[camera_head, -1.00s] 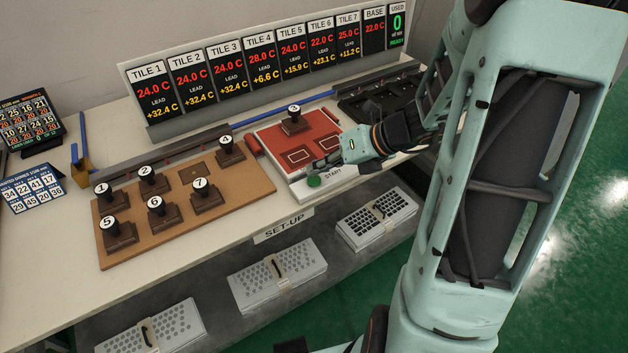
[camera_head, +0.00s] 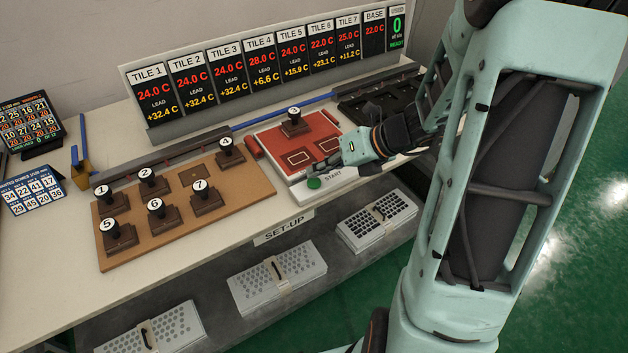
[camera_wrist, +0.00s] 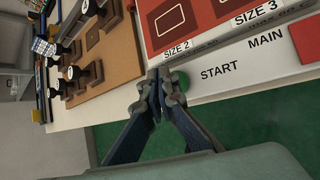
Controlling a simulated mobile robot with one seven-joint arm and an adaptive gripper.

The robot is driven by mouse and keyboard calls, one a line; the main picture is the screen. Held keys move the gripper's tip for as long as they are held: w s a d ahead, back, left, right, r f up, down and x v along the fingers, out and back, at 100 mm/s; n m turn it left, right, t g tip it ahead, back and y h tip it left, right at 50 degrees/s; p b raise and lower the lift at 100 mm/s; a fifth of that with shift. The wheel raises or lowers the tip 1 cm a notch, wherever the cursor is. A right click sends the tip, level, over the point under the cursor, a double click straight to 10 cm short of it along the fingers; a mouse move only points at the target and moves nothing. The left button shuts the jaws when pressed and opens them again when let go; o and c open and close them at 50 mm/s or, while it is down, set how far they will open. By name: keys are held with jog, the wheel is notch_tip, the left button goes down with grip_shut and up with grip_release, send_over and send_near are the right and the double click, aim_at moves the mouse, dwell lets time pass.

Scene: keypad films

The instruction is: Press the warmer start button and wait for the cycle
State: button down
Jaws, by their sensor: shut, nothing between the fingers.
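The green start button (camera_head: 314,183) sits on the white front strip of the warmer (camera_head: 303,194), left of the word START. It also shows in the wrist view (camera_wrist: 181,80). My gripper (camera_head: 318,168) is shut and empty, its fingertips beside the button; I cannot tell whether they touch it. In the wrist view the shut fingertips (camera_wrist: 163,76) lie just left of the button and partly hide it. The warmer's red top carries tile 3 (camera_head: 295,124) at its back. The display board (camera_head: 270,72) shows several tile temperatures, base 22.0 C, used 0 and a green READY line.
A brown board (camera_head: 240,190) left of the warmer holds several numbered stamp-like tiles and one empty square. A dark tray (camera_head: 380,100) lies behind my wrist. Perforated white boxes (camera_head: 277,273) stand on the lower shelf. A red button (camera_wrist: 308,40) marked MAIN is right of START.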

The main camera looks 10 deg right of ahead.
aim_at(317, 182)
jog(key=shift+f, duration=0.45)
jog(key=shift+f+b, duration=0.4)
jog(key=shift+f, duration=0.05)
dwell(0.6)
dwell(0.3)
jog(key=shift+r+p, duration=0.85)
jog(key=shift+p, duration=0.1)
jog(key=shift+r, duration=0.1)
notch_tip(317, 182, up, 5)
jog(key=p, duration=0.5)
